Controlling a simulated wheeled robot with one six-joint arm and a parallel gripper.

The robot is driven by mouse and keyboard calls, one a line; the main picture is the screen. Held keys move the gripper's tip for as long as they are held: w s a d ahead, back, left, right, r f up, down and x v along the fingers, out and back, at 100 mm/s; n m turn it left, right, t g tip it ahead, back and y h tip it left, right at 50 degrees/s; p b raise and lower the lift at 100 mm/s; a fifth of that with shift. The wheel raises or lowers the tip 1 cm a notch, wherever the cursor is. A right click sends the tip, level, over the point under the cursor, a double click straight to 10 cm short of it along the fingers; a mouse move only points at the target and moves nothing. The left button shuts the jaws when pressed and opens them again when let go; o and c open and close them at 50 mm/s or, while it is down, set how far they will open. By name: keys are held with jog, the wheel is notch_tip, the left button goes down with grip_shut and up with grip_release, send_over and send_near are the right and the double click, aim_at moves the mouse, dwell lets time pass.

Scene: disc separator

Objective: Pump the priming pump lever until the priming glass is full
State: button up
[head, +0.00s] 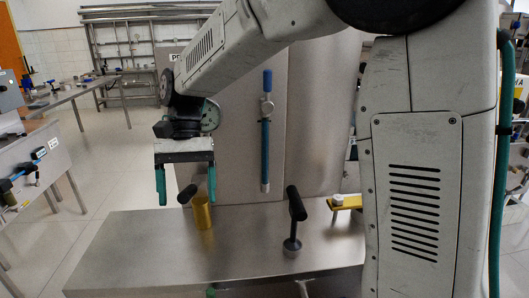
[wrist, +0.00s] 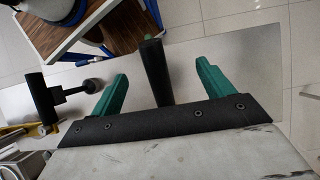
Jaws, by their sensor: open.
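My gripper (head: 185,198) is open and empty, with its green fingers pointing down above the left part of the steel bench. In the wrist view a black bar (wrist: 153,70), likely this handle, lies between the open fingers (wrist: 162,70) without visible contact. A vertical tube (head: 265,150) with a blue top, perhaps the priming glass, stands against the steel panel. Its fill level cannot be told.
A second black T-handle (head: 295,205) on a thin stem stands right of the brass cylinder; it also shows in the wrist view (wrist: 40,103). A yellow bracket (head: 346,202) lies farther right, partly behind my arm. The bench's front left (head: 130,250) is clear.

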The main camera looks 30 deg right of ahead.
jog(key=shift+r, duration=0.1)
jog(key=v, duration=0.7)
jog(key=shift+w+d+r, duration=0.1)
jog(key=shift+w+r, duration=0.05)
jog(key=shift+r, duration=0.2)
jog(key=s+d+n+t, duration=0.2)
jog(key=s+d+t, duration=0.1)
jog(key=s+d, duration=0.65)
jog(key=s+d+f+n+t+h, duration=0.1)
jog(key=s+d+f, duration=0.1)
jog(key=s, duration=0.5)
jog(key=s+d+f+n+t+h, duration=0.1)
jog(key=s+d+f+t, duration=0.1)
jog(key=s+f, duration=0.3)
jog(key=s+d, duration=0.1)
jog(key=s, duration=0.2)
jog(key=shift+s+t, duration=0.2)
jog(key=shift+t, duration=0.1)
